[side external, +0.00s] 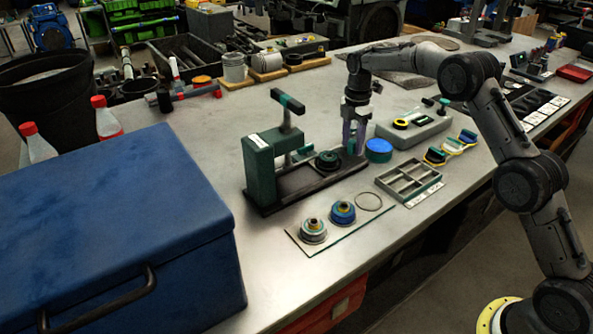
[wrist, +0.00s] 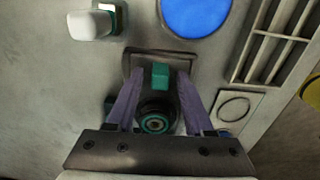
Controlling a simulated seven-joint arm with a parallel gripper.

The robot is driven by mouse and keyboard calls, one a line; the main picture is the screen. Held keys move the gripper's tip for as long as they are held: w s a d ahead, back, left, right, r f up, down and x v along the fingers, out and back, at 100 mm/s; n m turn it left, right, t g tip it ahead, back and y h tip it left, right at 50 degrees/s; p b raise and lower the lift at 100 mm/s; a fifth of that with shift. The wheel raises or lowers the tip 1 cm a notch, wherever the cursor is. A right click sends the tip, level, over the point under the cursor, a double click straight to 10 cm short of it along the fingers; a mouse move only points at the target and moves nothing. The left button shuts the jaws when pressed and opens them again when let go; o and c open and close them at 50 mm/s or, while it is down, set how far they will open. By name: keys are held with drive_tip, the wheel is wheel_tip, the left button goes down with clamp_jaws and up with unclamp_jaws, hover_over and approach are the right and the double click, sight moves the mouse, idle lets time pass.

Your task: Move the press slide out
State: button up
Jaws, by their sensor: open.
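The green press (side external: 272,160) stands on a dark base on the table, with a green-topped lever (side external: 288,101) above it. A dark round piece with a teal ring (side external: 327,160) sits on the press slide at the base's right part, beside the press body; it also shows in the wrist view (wrist: 156,123). My gripper (side external: 353,150) points down over the right end of the base. In the wrist view my gripper (wrist: 158,80) is open, its two fingers on either side of a small teal block (wrist: 160,75), apparently the slide's handle. Contact cannot be told.
A blue round lid (side external: 378,150) lies close to the right of my gripper. A grey divided tray (side external: 409,197) and a plate with two round parts and a ring (side external: 330,235) are in front. A blue chest (side external: 110,230) fills the left.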

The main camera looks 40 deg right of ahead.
drive_tip(key=shift+r, duration=2.75)
drive_tip(key=shift+r, duration=2)
